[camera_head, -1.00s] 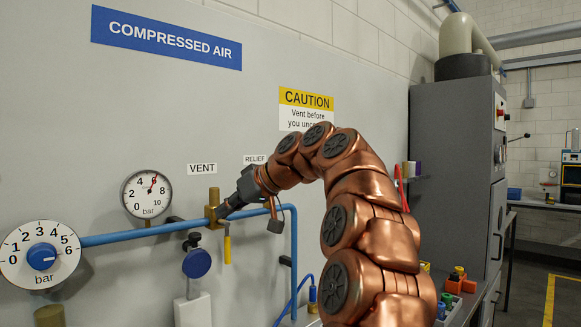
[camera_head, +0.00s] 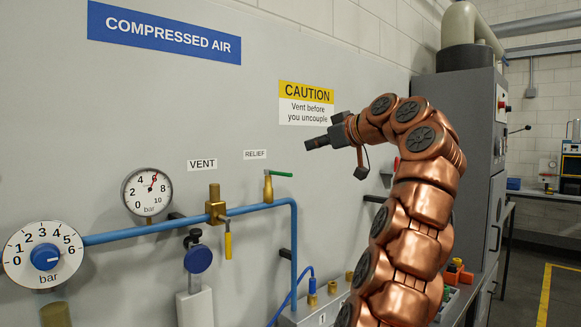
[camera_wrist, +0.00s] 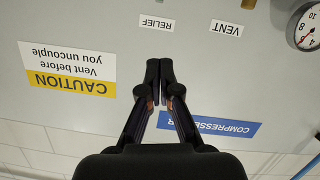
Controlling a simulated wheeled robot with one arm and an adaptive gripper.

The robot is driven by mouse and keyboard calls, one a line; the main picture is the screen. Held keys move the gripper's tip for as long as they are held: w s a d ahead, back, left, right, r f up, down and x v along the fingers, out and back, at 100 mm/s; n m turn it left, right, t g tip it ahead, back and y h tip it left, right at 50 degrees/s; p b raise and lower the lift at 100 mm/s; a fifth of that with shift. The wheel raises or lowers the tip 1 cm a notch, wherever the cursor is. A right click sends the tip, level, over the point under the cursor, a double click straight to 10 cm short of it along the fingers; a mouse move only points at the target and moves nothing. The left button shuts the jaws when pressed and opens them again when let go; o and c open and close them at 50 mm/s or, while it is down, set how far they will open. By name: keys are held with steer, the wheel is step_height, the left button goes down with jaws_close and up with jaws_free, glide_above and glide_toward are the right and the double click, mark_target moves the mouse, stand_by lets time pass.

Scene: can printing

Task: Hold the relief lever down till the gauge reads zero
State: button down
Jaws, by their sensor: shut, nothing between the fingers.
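The relief valve (camera_head: 268,188) is brass, on the blue pipe below the RELIEF label (camera_head: 255,155). Its green lever (camera_head: 280,174) sticks out to the right, about level. The gauge (camera_head: 147,192) at left has a red needle near 6; part of it shows upside down in the wrist view (camera_wrist: 306,27). My gripper (camera_head: 309,143) is shut and empty, up and right of the lever, apart from it, by the caution sign. In the wrist view its fingers (camera_wrist: 160,80) are together below the RELIEF label; the lever is out of that view.
The vent valve (camera_head: 215,207) with a yellow handle (camera_head: 228,240) hanging down is left of the relief valve. A regulator dial (camera_head: 42,256) is at far left. The blue pipe (camera_head: 150,232) runs along the wall. A grey cabinet (camera_head: 455,130) stands at right.

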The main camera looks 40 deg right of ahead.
steer(key=p, duration=0.1)
glide_above(291, 174)
step_height(291, 174, down, 2)
steer(key=shift+f+b, duration=0.35)
steer(key=shift+f, duration=1.7)
steer(key=shift+f, duration=0.15)
